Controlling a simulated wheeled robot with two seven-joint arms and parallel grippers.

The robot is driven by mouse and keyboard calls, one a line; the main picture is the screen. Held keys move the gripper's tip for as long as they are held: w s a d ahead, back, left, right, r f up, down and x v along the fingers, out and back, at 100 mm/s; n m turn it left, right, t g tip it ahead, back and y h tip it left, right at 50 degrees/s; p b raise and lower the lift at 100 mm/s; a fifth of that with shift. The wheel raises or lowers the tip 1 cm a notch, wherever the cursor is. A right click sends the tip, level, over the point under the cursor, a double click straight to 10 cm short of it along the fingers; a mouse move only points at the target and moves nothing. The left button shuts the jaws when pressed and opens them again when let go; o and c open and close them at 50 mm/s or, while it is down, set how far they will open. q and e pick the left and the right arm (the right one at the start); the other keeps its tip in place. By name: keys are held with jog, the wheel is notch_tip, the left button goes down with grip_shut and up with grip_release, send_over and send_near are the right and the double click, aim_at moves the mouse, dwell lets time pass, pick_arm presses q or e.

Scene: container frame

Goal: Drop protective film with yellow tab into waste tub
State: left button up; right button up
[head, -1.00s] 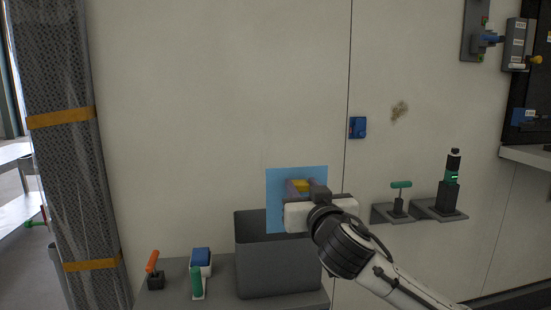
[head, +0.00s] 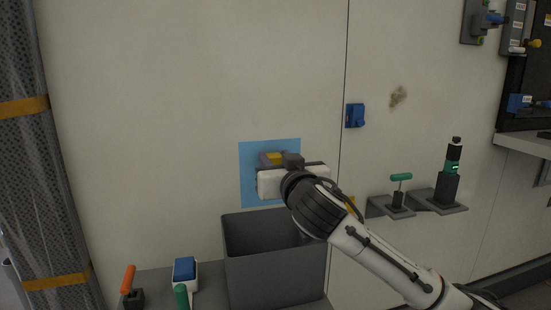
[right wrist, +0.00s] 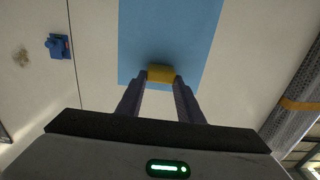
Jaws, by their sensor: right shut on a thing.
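The protective film (head: 258,190) is a blue square sheet with a yellow tab (head: 275,158) at its upper part. My right gripper (head: 272,162) is shut on the yellow tab, and the film hangs upright from it. In the right wrist view the tab (right wrist: 160,73) sits between the two fingertips, with the blue film (right wrist: 170,35) beyond. The grey waste tub (head: 275,265) stands just below on a shelf, and the film's lower edge is near its rim. Whether the film is over the opening or behind it I cannot tell. My left gripper is not in view.
An orange-handled tool (head: 130,285), a green-handled tool (head: 182,295) and a blue-topped white item (head: 185,270) stand left of the tub. Wall brackets to the right hold a green-handled tool (head: 400,188) and a black device (head: 449,175). A wrapped column (head: 45,180) stands at the far left.

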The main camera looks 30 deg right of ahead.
pick_arm(q)
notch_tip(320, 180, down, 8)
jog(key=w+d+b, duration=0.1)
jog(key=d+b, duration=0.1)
jog(key=b, duration=0.8)
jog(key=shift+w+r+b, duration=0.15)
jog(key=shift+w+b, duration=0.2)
jog(key=shift+b, duration=0.05)
pick_arm(e)
notch_tip(320, 180, down, 15)
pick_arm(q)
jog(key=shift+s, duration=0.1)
pick_arm(e)
jog(key=o, duration=1.3)
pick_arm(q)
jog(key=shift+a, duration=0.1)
pick_arm(e)
jog(key=shift+o, duration=0.2)
jog(key=v, duration=1)
